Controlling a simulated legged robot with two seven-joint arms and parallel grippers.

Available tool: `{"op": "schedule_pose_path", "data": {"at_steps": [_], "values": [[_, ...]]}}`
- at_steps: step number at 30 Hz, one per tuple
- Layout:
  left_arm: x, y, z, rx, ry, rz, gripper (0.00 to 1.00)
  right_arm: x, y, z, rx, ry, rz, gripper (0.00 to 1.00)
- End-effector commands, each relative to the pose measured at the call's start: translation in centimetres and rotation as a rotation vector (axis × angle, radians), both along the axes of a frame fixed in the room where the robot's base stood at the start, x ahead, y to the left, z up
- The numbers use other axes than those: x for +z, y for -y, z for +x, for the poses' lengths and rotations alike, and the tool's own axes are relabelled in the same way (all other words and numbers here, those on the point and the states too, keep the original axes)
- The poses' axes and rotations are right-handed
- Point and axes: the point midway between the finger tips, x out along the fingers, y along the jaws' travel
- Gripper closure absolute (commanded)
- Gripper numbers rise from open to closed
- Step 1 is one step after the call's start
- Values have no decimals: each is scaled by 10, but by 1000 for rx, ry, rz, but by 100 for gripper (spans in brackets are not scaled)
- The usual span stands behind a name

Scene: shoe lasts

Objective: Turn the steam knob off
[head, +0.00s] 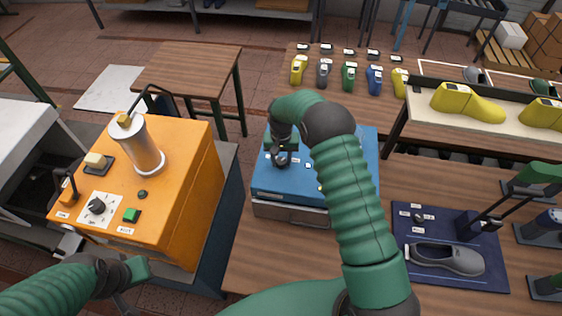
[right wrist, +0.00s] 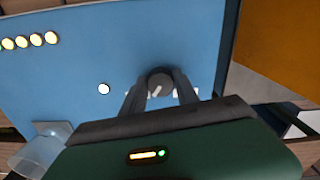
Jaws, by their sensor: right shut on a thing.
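A dark round knob (right wrist: 160,80) sits on top of the blue box (head: 262,185). A pale pointer mark shows on the knob, slanting toward the lower left in the right wrist view. My right gripper (head: 281,154) reaches down onto the left part of the blue top. In the right wrist view its two fingers (right wrist: 160,92) stand either side of the knob and are shut on it. My left gripper (head: 130,273) is low at the left, in front of the orange machine, apart from the blue box. Its fingers are too unclear to read. The small labels cannot be read.
The orange machine (head: 195,195) at the left has a metal cylinder (head: 141,145), another dark knob (head: 97,206) and a green button (head: 131,215). Bare wooden tabletop surrounds the blue box's front.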

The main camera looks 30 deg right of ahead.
Motion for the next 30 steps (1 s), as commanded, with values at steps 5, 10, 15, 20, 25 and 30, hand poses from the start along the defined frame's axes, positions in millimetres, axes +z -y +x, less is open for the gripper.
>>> {"op": "schedule_pose_path", "data": {"at_steps": [5, 10, 15, 20, 25, 30], "values": [[-18, 0, 0, 0, 0, 0, 100, -3, 1, 1, 146, 5, 0, 100], [-30, 0, 0, 0, 0, 0, 100, -2, 2, 1, 308, 6, 0, 100], [-39, 0, 0, 0, 0, 0, 100, -1, 3, 1, 470, 6, -1, 100], [-46, 0, 0, 0, 0, 0, 100, -1, 4, 1, 623, 6, -2, 100], [-52, 0, 0, 0, 0, 0, 100, 0, 5, 1, 783, 6, -1, 100], [-56, 0, 0, 0, 0, 0, 100, 1, 5, 2, 944, 8, -3, 100]]}}
